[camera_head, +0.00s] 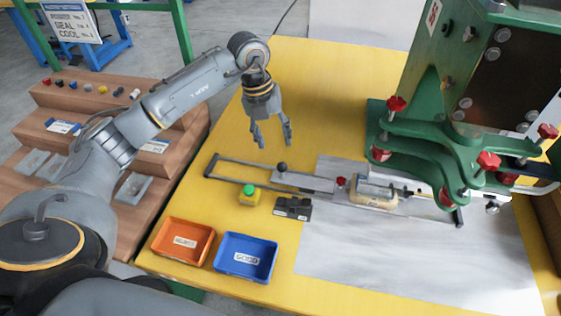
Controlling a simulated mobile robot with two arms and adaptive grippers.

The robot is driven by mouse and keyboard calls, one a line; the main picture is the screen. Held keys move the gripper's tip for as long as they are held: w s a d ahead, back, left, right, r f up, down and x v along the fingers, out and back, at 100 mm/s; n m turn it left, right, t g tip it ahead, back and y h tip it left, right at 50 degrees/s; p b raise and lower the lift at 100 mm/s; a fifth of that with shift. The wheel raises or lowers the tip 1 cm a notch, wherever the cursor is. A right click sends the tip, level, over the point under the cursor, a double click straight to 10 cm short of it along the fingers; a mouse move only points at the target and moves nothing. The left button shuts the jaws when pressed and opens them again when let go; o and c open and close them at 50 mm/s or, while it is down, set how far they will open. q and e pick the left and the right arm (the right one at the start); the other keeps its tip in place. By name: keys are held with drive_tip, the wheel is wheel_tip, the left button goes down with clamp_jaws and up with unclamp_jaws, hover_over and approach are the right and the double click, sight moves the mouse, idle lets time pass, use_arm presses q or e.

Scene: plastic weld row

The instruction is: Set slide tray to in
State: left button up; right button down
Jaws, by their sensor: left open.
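The slide tray (305,182) is a flat grey metal plate with an upright black ball knob (282,167) near its left end. It sits in a dark-framed rail (236,162) that runs from the left toward the green press (430,150). A pale yellowish fixture (373,194) with a clear or grey piece on top is at the tray's right, by the press. The tray's exact position along the rail is hard to tell. My left gripper (272,143) is open and empty, fingers pointing down, above and behind the knob, apart from it. My right gripper is out of view.
A green button on a yellow box (250,196) and a small black block (292,208) stand in front of the rail. An orange bin (183,242) and a blue bin (245,257) are at the front left. Red knobs (396,104) stick out from the press.

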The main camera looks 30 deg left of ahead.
sight(281, 164)
use_arm(q)
drive_tip(key=f, duration=0.3)
drive_tip(key=d+f, duration=0.1)
drive_tip(key=f, duration=0.2)
drive_tip(key=w+f, duration=0.1)
drive_tip(key=f, duration=0.2)
drive_tip(key=shift+d+f+p, duration=0.3)
drive_tip(key=shift+d+f, duration=0.05)
drive_tip(key=shift+s, duration=0.1)
drive_tip(key=shift+c, duration=0.2)
clamp_jaws()
